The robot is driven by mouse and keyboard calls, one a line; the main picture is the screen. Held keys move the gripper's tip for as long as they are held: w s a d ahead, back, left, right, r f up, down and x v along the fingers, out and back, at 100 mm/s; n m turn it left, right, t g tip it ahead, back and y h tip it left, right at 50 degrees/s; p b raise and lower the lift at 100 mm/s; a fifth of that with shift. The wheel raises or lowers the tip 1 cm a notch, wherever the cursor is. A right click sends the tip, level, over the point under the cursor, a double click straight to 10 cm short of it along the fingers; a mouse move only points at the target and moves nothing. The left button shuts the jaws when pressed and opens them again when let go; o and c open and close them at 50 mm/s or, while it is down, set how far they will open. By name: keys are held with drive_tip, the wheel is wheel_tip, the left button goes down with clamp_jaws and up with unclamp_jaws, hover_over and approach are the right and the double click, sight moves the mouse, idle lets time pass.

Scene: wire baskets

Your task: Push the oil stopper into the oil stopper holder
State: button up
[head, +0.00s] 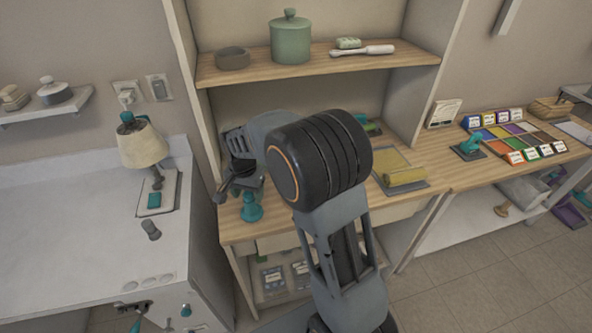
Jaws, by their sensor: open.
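My gripper (228,186) is over the left end of the wooden counter, at the front edge of the shelf unit, and is open. A teal knobbed piece (252,208) stands upright on the counter just below and right of my gripper. It may be the oil stopper, but I cannot be sure. I cannot make out an oil stopper holder for certain. My own arm hides much of the middle of the counter. I cannot tell whether my gripper touches the teal piece.
A white counter at left holds a lamp (142,145) and a small grey knob-like piece (151,230). A green pot (290,40) stands on the shelf above.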

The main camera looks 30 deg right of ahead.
drive_tip(key=shift+r, duration=0.25)
drive_tip(key=shift+r+p, duration=3.05)
drive_tip(key=shift+r, duration=0.75)
wheel_tip(320, 180, up, 14)
drive_tip(key=s+d+f+n+t, duration=0.2)
drive_tip(key=s+f+n, duration=0.1)
drive_tip(key=s, duration=0.6)
drive_tip(key=s+d+f+n+t, duration=0.2)
drive_tip(key=s+n, duration=0.3)
drive_tip(key=s, duration=0.4)
drive_tip(key=shift+d+f+b, duration=0.3)
drive_tip(key=shift+f+b, duration=0.1)
drive_tip(key=shift+f, duration=0.2)
